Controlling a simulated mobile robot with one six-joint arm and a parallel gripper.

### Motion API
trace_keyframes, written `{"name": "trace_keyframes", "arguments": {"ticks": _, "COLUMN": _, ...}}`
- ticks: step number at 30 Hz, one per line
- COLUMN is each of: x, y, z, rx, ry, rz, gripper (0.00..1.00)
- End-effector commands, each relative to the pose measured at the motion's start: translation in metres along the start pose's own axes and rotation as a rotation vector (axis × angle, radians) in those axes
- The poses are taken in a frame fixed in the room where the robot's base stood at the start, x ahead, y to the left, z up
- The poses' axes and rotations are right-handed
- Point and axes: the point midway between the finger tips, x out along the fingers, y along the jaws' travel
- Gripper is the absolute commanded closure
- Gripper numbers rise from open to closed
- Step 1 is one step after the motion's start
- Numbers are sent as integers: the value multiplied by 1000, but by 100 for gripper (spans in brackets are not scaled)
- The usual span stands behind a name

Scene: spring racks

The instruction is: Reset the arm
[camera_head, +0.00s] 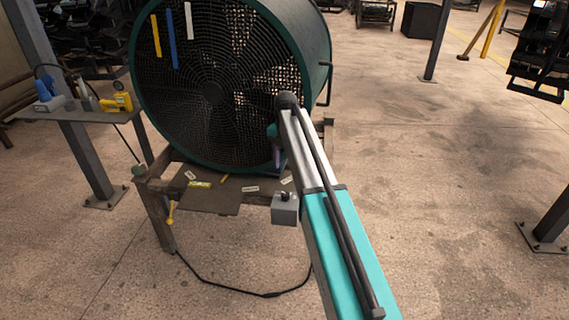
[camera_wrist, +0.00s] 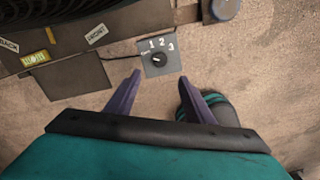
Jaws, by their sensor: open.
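In the wrist view, my gripper (camera_wrist: 160,92) is open, with two purple fingers apart and nothing between them. Beyond the fingertips is a grey switch box (camera_wrist: 150,70) with a black knob (camera_wrist: 159,59) and the marks 1, 2 and 3. In the head view, my teal and silver arm reaches up toward a large round fan (camera_head: 212,90) with a dark green housing. The same switch box (camera_head: 285,210) shows just left of my arm, at the front of the fan's stand. My gripper is mostly hidden behind the arm in the head view.
The fan sits on a metal stand (camera_head: 155,210) with a labelled plate (camera_head: 207,198). A small table (camera_head: 75,115) at left holds a yellow tool (camera_head: 117,102) and a blue item (camera_head: 44,90). A black cable (camera_head: 240,290) lies on the floor. Posts stand at right; open floor lies between.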

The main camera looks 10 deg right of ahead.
Motion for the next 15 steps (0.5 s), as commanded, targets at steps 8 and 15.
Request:
{"name": "trace_keyframes", "arguments": {"ticks": 8, "x": 12, "y": -6, "z": -7, "rx": 75, "ry": 1, "rz": -1, "gripper": 52}}
{"name": "trace_keyframes", "arguments": {"ticks": 15, "x": 47, "y": -23, "z": -27, "rx": 310, "ry": 0, "rz": -1, "gripper": 52}}
